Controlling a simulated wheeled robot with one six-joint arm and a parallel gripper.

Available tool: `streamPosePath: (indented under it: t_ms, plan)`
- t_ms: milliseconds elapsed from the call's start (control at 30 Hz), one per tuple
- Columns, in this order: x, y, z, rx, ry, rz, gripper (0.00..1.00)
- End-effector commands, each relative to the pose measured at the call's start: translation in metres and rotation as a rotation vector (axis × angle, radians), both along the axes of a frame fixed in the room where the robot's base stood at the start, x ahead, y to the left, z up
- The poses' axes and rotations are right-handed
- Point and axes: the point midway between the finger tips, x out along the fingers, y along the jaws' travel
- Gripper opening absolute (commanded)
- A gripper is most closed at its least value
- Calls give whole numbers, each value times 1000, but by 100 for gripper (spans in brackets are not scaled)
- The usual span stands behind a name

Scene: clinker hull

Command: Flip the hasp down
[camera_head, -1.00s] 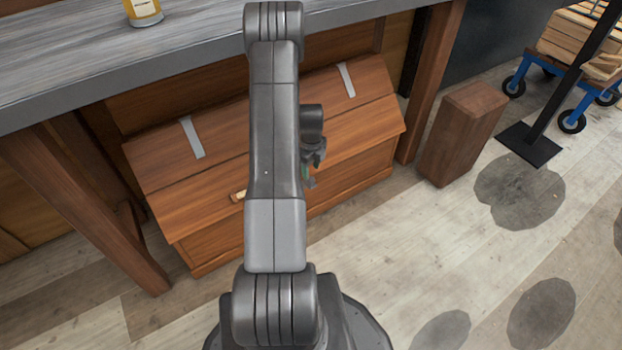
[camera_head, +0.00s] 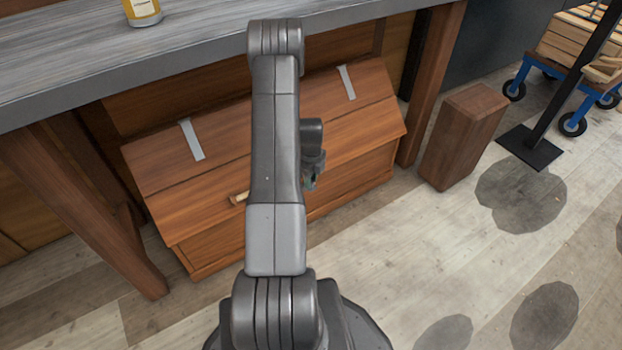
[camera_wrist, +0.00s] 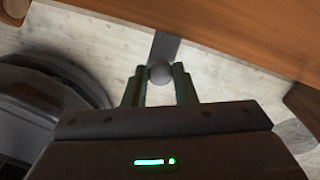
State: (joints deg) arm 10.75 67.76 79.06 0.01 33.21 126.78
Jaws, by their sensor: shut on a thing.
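The wooden chest (camera_head: 355,180) stands under the bench with its slanted lid down. The hasp (camera_wrist: 165,47) shows in the wrist view as a grey strap with a round knob (camera_wrist: 160,72) at its end, sticking out past the edge of the brown lid (camera_wrist: 230,25). My gripper (camera_wrist: 159,76) has its two green fingers on either side of the knob, shut on it. In the head view my gripper (camera_head: 310,183) is in front of the chest, right of my arm; the hasp cannot be made out there.
The grey bench top (camera_head: 90,75) overhangs the chest, with a yellow-labelled can (camera_head: 142,12) on it. A bench leg and a wooden block (camera_head: 463,140) stand to the right. The floor in front is clear.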

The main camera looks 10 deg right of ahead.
Motion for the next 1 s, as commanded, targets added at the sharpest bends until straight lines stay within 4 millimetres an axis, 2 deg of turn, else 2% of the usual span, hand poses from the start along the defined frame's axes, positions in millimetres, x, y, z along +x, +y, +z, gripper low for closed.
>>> streamPosePath:
  t_ms: [367,1000]
  plan:
    - [-3,-2,-6,26,-78,-2,2]
    - [-16,-9,-23,133,-381,-8,2]
